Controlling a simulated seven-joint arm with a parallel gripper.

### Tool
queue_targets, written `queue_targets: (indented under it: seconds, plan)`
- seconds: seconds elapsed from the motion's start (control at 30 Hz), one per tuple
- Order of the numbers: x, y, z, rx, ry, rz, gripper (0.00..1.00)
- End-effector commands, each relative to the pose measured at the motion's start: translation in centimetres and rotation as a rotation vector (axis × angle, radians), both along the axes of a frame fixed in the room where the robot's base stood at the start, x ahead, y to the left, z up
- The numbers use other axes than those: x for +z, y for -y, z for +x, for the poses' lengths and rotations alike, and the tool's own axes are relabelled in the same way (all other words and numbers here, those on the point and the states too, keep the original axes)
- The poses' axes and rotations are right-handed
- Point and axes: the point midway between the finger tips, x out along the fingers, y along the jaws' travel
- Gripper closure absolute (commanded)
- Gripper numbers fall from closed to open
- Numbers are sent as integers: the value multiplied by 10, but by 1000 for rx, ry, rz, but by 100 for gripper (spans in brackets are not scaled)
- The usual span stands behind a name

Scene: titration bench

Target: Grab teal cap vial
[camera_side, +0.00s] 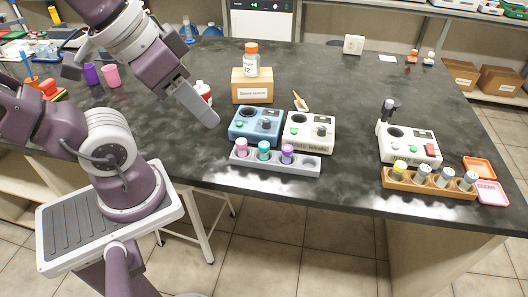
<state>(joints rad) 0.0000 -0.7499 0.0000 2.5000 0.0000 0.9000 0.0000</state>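The teal cap vial (264,150) stands upright in a grey rack (306,171) near the front edge of the bench. A pink-capped vial (241,147) is on its left and a purple-capped vial (287,153) on its right. The rack's right end slot looks empty. My gripper (214,122) is above the bench, up and to the left of the rack, apart from the vials. It points down and to the right. Its fingers overlap from this side, so I cannot tell whether they are apart. I see nothing held in it.
A blue device (256,122) and a white device (308,130) stand right behind the rack. A cardboard box (252,90) carries an orange-capped bottle (251,62). A red-labelled bottle (204,91) is behind my gripper. An orange rack (408,183) of vials stands at right; the bench between the racks is clear.

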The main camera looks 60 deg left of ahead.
Motion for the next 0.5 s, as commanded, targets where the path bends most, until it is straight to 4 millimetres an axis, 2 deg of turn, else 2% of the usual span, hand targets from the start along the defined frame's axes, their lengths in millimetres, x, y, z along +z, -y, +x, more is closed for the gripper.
queue_targets:
  seconds: [0.17, 0.23, 0.37, 0.5]
  plan:
    - [-1, -1, 1, -10, -18, 11, 62]
    - [-7, -4, 4, -48, -93, 51, 62]
    - [-29, -17, 17, -202, -360, 228, 62]
    - [-59, -33, 43, -411, -669, 499, 62]
